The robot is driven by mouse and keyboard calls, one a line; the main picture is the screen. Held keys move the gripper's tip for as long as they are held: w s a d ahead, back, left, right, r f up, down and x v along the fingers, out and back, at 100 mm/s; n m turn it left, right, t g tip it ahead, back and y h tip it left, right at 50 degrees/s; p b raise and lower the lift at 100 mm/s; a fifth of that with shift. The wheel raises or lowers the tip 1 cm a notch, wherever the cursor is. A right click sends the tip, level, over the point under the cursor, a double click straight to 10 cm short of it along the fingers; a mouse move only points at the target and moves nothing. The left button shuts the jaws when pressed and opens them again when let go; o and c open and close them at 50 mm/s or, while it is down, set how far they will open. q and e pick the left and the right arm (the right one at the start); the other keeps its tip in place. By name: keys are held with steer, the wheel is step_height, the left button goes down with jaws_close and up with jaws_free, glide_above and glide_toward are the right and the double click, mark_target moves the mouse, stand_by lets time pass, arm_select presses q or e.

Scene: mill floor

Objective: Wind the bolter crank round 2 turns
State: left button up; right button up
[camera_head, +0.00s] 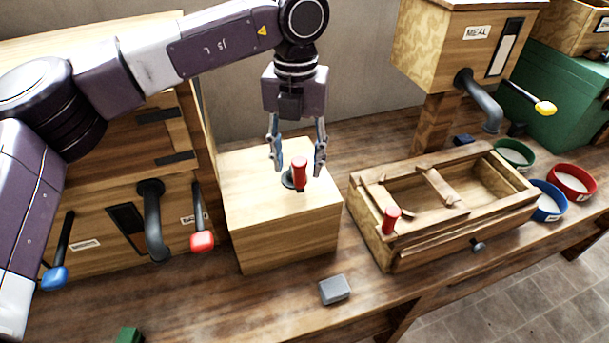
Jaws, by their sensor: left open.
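A crank with an upright red handle (300,172) stands on top of a plain wooden box (285,245) in the middle of the bench. A dark round hub shows at its foot. My left gripper (299,166) points down over the box, with its two fingers apart. The red handle shows between the fingertips, with gaps on both sides; whether it is level with them in depth is hard to tell. A second upright red handle (391,219) is on the front left corner of an open wooden sieve box (440,235). My right gripper is not in view.
A wooden cabinet with a spout (153,220), a blue lever (54,278) and a red lever (202,240) stands left. Several bowls sit right. A grey block (334,290) lies in front.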

arm_select(q)
steer(key=shift+r+p, duration=2.55)
steer(key=shift+r, duration=1.95)
steer(key=shift+f, duration=0.1)
